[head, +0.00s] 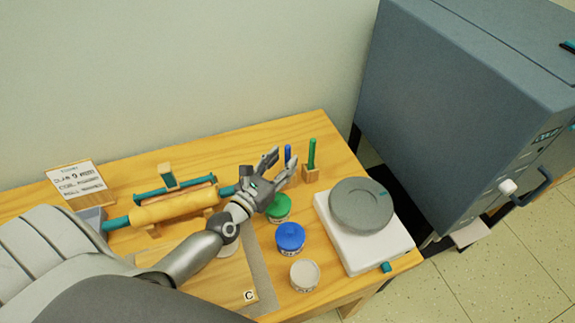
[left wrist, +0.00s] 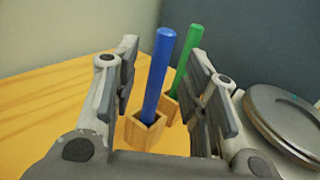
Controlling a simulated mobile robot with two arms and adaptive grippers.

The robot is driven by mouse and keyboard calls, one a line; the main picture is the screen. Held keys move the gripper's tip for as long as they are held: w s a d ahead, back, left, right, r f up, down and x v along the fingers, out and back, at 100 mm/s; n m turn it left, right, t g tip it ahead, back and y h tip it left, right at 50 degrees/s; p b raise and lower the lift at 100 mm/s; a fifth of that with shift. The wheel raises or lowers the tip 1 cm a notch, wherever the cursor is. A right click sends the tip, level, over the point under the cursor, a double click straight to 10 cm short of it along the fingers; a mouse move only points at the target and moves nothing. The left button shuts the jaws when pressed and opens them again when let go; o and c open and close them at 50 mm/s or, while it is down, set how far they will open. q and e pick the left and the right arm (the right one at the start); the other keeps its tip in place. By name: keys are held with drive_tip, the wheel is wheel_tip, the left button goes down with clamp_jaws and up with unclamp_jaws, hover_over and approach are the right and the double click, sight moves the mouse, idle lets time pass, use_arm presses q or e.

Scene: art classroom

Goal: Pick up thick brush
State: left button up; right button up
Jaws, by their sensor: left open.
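A blue handle (head: 288,153) stands upright in a small square wooden holder (left wrist: 144,130) near the back of the table. A green handle (head: 311,155) stands beside it in another wooden holder (head: 310,174). No bristles show, and I cannot tell which one is the thick brush. My left gripper (head: 279,163) is open in front of the holders. In the left wrist view the blue handle (left wrist: 157,80) appears between the open fingers, apart from both. The green handle (left wrist: 186,60) shows behind, near the right finger. In the head view my gripper hides the blue handle's holder.
Jars with green (head: 278,206), blue (head: 290,236) and grey (head: 304,274) lids stand below the gripper. A white scale-like base with a grey disc (head: 361,204) is at right. A yellow roller (head: 175,205) and sign (head: 75,183) are left. A grey cabinet (head: 455,100) stands beyond the table.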

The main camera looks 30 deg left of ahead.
sight(286, 157)
use_arm(q)
drive_tip(key=w, duration=0.3)
drive_tip(key=shift+w+d, duration=0.15)
drive_tip(key=shift+w, duration=0.05)
clamp_jaws()
